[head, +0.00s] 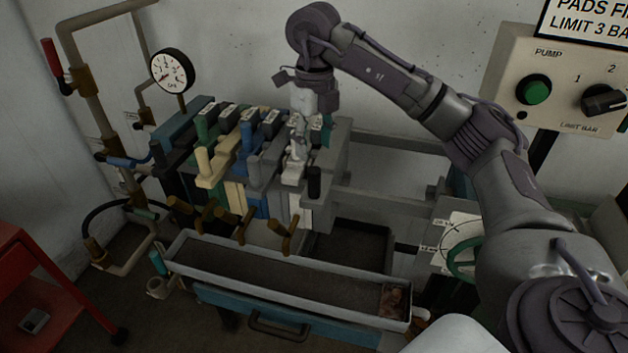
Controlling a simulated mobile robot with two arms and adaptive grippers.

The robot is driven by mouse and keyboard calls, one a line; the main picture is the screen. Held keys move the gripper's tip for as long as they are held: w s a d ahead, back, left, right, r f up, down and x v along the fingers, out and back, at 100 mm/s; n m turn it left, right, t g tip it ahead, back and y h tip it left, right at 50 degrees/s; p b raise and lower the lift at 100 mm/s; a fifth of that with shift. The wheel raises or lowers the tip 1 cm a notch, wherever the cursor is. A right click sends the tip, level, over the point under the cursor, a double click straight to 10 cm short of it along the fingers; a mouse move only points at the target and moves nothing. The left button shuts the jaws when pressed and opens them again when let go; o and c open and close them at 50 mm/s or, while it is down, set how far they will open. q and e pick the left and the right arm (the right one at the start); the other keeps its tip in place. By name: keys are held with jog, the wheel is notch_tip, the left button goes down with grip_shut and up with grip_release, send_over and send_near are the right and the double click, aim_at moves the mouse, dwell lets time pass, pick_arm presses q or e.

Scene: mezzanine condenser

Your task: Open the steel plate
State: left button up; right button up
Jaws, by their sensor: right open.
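A row of upright coloured plates stands in a press frame left of centre: black, green, cream (209,170), blue and pale ones, with small dark tags on top. A grey metal plate (338,160) closes the row on the right; I cannot tell for certain which plate is the steel one. My right gripper (297,150) points down over the right end of the row, at a pale upright handle (293,173). It is open; the fingers overlap the handle in view and contact cannot be told. A black handle (314,182) stands just right of it. My left gripper is out of view.
A long grey tray (270,276) lies below the plates, with a blue drawer (255,312) under it. A pressure gauge (173,71) and pipes stand at left, a red cart (45,290) at lower left. A pump control panel (560,85) hangs at right. Rails (390,200) right of the plates are clear.

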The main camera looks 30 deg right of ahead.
aim_at(315, 180)
notch_tip(315, 180, down, 10)
jog(key=shift+r+p, duration=0.2)
jog(key=shift+p, duration=0.75)
jog(key=shift+c, duration=0.4)
grip_shut()
